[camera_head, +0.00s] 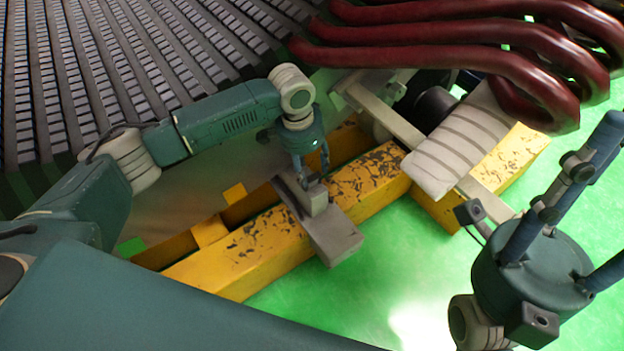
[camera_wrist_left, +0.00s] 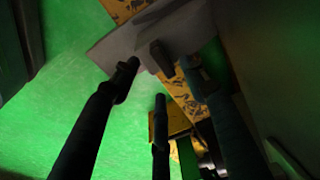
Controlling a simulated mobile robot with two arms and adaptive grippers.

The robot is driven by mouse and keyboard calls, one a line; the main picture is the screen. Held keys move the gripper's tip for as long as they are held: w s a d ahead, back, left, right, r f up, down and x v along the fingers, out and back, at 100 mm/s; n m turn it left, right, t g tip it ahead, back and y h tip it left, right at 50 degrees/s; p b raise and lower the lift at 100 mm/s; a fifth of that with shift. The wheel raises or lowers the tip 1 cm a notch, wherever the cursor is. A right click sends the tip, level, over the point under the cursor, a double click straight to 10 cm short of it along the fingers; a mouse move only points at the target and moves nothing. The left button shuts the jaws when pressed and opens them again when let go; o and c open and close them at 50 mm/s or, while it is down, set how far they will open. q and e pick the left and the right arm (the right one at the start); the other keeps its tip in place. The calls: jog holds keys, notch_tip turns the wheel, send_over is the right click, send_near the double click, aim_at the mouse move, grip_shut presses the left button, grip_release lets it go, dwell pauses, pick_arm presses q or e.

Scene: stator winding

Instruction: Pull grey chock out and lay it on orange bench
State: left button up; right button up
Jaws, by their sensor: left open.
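The grey chock (camera_head: 332,236) is a flat block with a raised grip (camera_head: 314,200). It lies across the yellow-orange beam of the bench (camera_head: 262,250), its near end sticking out over the green floor. In the left wrist view the chock (camera_wrist_left: 120,42) is at the top, its dark grip (camera_wrist_left: 161,58) close to the fingertips. My left gripper (camera_head: 311,172) points down just over the grip. Its fingers (camera_wrist_left: 160,82) are open around the grip; contact is not clear. My right gripper (camera_head: 612,190) is at the lower right, away from the chock; its fingers run partly out of the picture.
The large slotted stator (camera_head: 130,60) fills the upper left. Dark red curved bars (camera_head: 450,35) run along the top right. A pale grooved block (camera_head: 460,140) stands right of the chock. Green floor (camera_head: 390,260) is open in front of the bench.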

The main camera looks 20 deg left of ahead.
aim_at(312, 179)
pick_arm(q)
jog(key=f, duration=0.1)
jog(key=f+b, duration=0.1)
jog(key=f, duration=0.3)
jog(key=shift+w+d+b, duration=0.25)
jog(key=shift+w+b, duration=0.05)
jog(key=shift+b, duration=0.05)
grip_shut()
